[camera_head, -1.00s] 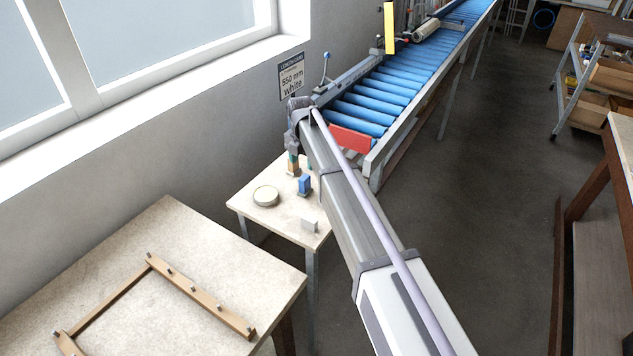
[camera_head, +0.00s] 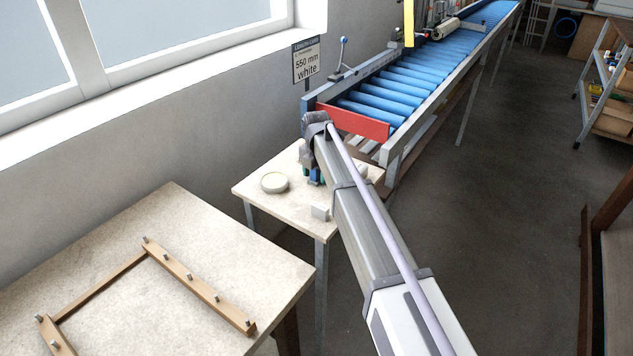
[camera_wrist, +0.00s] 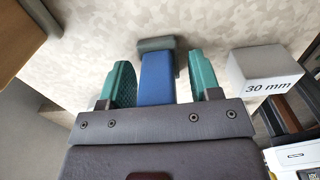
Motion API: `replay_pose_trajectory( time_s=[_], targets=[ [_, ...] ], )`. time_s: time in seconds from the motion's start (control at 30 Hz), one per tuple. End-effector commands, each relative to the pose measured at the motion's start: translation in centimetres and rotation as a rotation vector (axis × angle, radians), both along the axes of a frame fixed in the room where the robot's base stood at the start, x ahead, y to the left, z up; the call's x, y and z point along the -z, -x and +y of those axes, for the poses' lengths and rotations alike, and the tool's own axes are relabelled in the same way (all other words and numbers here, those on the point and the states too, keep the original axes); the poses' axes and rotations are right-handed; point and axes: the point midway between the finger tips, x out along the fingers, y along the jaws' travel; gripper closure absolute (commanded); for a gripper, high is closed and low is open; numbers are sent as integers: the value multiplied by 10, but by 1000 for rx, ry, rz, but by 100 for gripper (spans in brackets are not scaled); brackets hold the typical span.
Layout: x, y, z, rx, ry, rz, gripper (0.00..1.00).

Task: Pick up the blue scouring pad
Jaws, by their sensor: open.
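The blue scouring pad (camera_wrist: 157,80) stands on the small table between the two green fingers of my gripper (camera_wrist: 160,60) in the wrist view. A grey-green part (camera_wrist: 157,44) shows at its far end. The fingers are open, one on each side, with a visible gap on the left and right. In the head view the pad (camera_head: 315,178) is mostly hidden behind my gripper and arm.
A white block marked 30 mm (camera_wrist: 264,72) stands close to the right finger. A round pale disc (camera_head: 274,182) lies on the small table (camera_head: 290,212). A red-ended roller conveyor (camera_head: 352,124) stands behind. A wooden frame (camera_head: 198,284) lies on the nearer table.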

Motion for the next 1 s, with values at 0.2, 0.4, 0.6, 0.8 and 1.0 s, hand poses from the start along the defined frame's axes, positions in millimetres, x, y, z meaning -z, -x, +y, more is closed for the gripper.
replay_pose_trajectory(
  time_s=[0.2,0.4,0.6,0.8,1.0],
  targets=[
    [-3,0,0,0,0,0,53],
    [-3,0,0,0,0,0,72],
    [-3,0,0,0,0,0,86],
    [-6,0,0,0,0,0,86],
    [-41,0,0,0,0,0,86]
  ],
)
